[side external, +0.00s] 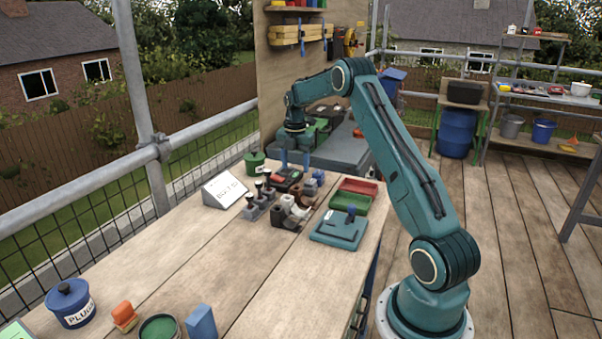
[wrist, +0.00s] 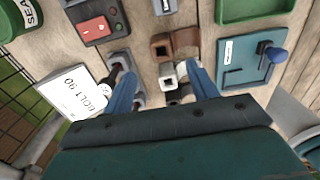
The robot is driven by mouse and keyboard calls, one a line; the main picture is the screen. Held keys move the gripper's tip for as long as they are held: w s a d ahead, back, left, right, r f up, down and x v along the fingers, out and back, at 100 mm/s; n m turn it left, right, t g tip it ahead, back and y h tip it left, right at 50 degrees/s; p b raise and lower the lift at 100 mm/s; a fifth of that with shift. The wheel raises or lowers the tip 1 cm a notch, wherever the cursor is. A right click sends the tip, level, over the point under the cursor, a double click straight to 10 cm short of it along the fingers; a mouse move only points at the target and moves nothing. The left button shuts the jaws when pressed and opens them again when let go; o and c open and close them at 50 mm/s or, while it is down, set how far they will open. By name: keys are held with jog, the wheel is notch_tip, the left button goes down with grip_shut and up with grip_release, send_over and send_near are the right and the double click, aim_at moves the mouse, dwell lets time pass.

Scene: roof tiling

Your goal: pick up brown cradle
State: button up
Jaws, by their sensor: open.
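My gripper (side external: 295,160) hangs above the bench, over the cluster of small parts. Its two blue fingers are apart with nothing held between them, as the wrist view (wrist: 161,74) also shows. A brown blocky part, which looks like the brown cradle (wrist: 161,46), lies on the bench just beyond the fingertips in the wrist view. A lighter brown piece (wrist: 187,39) is close against its right side. A grey-white hollow block (wrist: 166,80) shows between the fingers, nearer than the brown part. In the side view the brown parts are small and partly crowded by neighbours.
A sign (side external: 224,190) and several dark-knobbed grey parts (side external: 257,198) stand left of the cluster. A blue lidded pot (side external: 70,303) stands at the near left; the bench middle is clear.

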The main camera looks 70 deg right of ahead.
jog(key=shift+f, duration=2.35)
jog(key=shift+s+f, duration=0.1)
jog(key=shift+f, duration=2.5)
jog(key=shift+c, duration=0.2)
jog(key=c, duration=1)
